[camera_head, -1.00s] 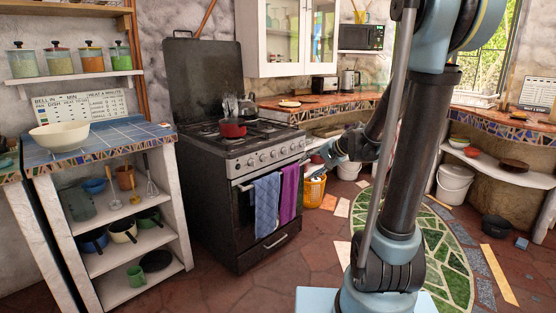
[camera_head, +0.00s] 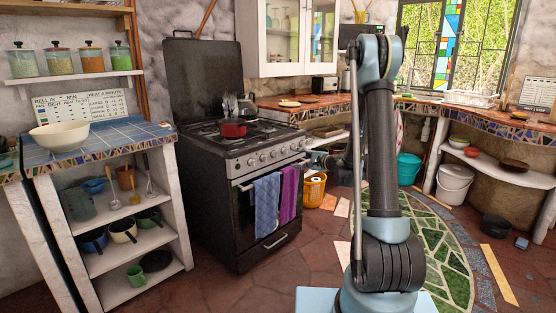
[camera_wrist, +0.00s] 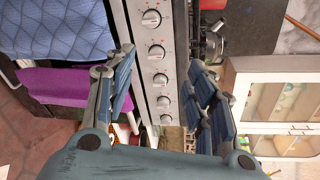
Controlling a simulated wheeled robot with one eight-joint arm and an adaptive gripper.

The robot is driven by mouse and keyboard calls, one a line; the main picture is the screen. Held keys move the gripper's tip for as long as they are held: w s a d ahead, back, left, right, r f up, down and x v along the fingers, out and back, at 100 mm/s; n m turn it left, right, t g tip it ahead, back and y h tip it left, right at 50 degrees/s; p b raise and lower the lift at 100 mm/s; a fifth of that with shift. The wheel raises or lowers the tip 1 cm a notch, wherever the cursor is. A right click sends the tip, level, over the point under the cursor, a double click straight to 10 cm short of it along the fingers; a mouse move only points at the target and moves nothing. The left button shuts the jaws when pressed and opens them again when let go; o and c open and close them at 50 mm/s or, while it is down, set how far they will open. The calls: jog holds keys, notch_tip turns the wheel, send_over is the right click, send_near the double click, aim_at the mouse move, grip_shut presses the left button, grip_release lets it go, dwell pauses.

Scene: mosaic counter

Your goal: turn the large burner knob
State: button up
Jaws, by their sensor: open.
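The black stove (camera_head: 208,220) stands left of centre in the head view, with a row of round metal knobs (camera_head: 262,159) along its silver front panel. In the wrist view the panel runs down between my fingers, with several knobs (camera_wrist: 156,52) in a line; the nearest-looking one (camera_wrist: 151,18) is at the top. Labels are too small to show which is the large burner knob. My gripper (camera_wrist: 162,60) is open and empty, its fingers to either side of the knob row.
A blue towel (camera_head: 266,205) and a purple towel (camera_head: 289,193) hang on the oven handle below the knobs. A red pot (camera_head: 232,128) sits on the stove top.

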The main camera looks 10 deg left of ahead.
aim_at(275, 154)
jog(key=w+f+m+t, duration=0.2)
jog(key=w+f+m, duration=0.2)
jog(key=w+f, duration=0.15)
jog(key=r+x, duration=0.1)
jog(key=x, duration=1.5)
jog(key=shift+a+y, duration=0.4)
jog(key=shift+f, duration=0.1)
jog(key=shift+c, duration=0.6)
jog(key=c, duration=0.9)
